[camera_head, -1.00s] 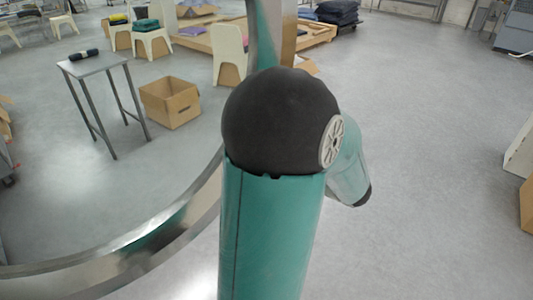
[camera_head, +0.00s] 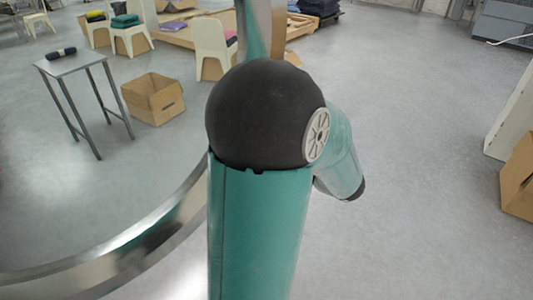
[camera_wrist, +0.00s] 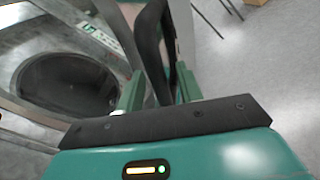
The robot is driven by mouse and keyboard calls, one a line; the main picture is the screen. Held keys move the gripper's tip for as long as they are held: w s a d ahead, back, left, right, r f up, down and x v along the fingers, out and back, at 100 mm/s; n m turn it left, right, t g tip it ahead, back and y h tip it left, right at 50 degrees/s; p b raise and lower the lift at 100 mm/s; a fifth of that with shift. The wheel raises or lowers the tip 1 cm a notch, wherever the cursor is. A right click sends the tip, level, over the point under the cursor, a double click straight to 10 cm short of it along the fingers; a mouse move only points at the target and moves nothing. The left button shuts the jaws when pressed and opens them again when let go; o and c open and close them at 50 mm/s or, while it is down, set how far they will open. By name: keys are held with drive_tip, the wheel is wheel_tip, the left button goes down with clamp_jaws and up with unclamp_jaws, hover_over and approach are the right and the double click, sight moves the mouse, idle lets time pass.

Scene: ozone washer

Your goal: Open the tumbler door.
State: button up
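In the wrist view, the round, dark tumbler opening (camera_wrist: 68,84) lies to the left in a grey metal front. A dark, curved upright edge (camera_wrist: 150,45), which looks like part of the tumbler door, stands ahead of my gripper. My gripper (camera_wrist: 160,88) has its two green fingers apart, with the lower end of this dark edge between or just beyond them. I cannot tell whether they touch it. In the head view, a wide curved metal rim (camera_head: 145,240), apparently the door's ring, sweeps along the left. My green arm hides part of it and my gripper.
A small grey table (camera_head: 75,66) with a dark roll and an open cardboard box (camera_head: 153,98) stand at the left. White chairs (camera_head: 212,50) stand behind. A white panel and a box (camera_head: 518,180) are at the right edge. The floor right of my arm is clear.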

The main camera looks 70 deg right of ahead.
drive_tip(key=v, duration=1.3)
drive_tip(key=shift+s, duration=0.4)
drive_tip(key=shift+a, duration=0.1)
